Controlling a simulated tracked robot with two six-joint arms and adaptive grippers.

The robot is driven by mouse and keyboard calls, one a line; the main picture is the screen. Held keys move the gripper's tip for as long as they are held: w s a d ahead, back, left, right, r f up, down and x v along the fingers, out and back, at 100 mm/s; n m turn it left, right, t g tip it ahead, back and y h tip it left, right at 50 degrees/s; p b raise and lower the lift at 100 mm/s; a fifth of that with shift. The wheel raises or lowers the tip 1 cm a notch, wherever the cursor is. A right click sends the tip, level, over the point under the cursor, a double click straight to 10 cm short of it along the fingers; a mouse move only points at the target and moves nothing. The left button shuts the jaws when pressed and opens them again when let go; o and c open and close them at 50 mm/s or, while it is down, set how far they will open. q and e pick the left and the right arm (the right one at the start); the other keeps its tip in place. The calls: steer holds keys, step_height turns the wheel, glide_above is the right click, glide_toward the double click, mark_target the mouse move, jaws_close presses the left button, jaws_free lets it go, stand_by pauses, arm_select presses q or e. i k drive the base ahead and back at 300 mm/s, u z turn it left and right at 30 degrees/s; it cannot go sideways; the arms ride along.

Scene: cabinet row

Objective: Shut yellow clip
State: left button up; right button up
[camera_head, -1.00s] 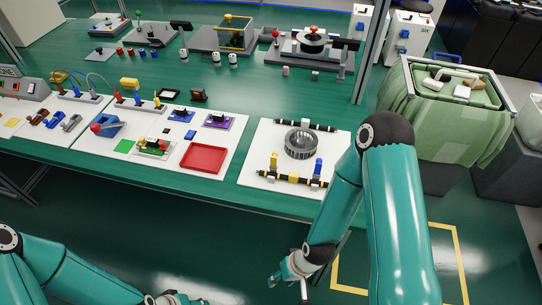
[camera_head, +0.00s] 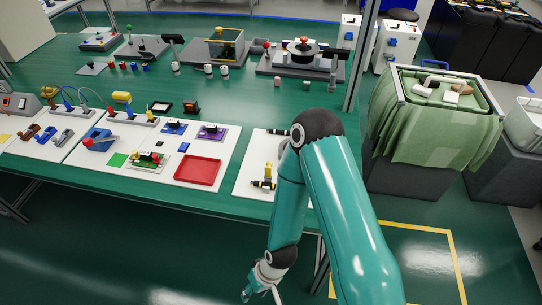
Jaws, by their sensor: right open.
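The yellow clip (camera_head: 268,171) stands upright, apparently open, on a black pipe at the front of the white board (camera_head: 246,176), at the right end of the green table. My right arm covers most of this board, including the area right of the clip. My right gripper (camera_head: 261,294) is open and empty, low in the picture at the bottom edge, in front of the table and below its top. It is well apart from the clip. My left gripper is out of view.
A red tray (camera_head: 198,170) lies left of the board, beside several small parts on white panels. A bin draped in green cloth (camera_head: 425,125) stands to the right. A grey post (camera_head: 360,55) rises at the table's right end. The floor before the table is clear.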

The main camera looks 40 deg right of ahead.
mark_target(268, 171)
steer(key=z, duration=0.1)
steer(key=k, duration=1.2)
steer(key=z, duration=0.35)
steer(key=i, duration=1)
steer(key=u, duration=0.05)
